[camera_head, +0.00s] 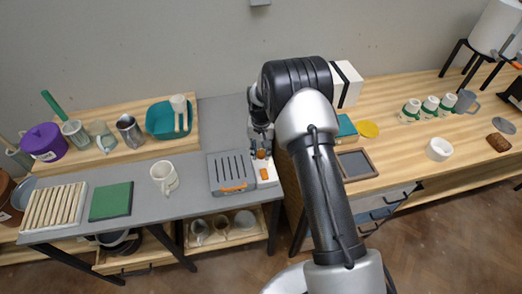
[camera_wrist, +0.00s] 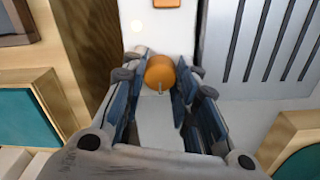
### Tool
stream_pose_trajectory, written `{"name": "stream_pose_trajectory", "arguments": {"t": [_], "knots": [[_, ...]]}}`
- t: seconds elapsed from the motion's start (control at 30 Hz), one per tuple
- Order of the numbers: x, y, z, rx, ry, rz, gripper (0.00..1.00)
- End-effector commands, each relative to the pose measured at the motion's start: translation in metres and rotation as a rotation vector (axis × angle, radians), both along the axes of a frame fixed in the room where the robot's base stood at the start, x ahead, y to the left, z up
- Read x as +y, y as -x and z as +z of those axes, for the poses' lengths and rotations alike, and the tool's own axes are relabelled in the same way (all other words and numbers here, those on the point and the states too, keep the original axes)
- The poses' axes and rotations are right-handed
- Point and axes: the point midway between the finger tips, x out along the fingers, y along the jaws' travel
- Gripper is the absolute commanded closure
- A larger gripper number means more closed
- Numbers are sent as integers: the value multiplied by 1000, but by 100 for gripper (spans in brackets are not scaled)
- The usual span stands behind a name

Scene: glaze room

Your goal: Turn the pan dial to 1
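The pan dial (camera_wrist: 160,72) is an orange round knob on a narrow white panel (camera_wrist: 140,125), with a small pale mark on its lower edge. No numbers are legible. It also shows in the head view (camera_head: 261,154), just under my gripper (camera_head: 261,144). In the wrist view my gripper (camera_wrist: 162,76) has one dark finger on each side of the dial, very close to it. Whether the pads touch it is unclear. A second orange part (camera_wrist: 167,3) sits farther along the panel, at the top edge of the wrist view.
A grey slotted plate (camera_head: 221,159) with an orange handle (camera_head: 236,187) lies beside the panel. A white mug (camera_head: 164,177) and a green slab (camera_head: 111,201) are farther left. A teal bin (camera_head: 158,119) stands behind.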

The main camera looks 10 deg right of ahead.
Motion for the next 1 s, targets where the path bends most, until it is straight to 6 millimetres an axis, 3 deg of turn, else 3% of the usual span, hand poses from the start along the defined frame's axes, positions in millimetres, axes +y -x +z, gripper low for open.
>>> {"name": "stream_pose_trajectory", "arguments": {"t": [0.3, 0.67, 1.0], "knots": [[0, 0, 0, 0, 0, 0, 96], [0, 0, 0, 1, 0, 72, 96], [0, 0, 0, 1, 0, 336, 96]]}}
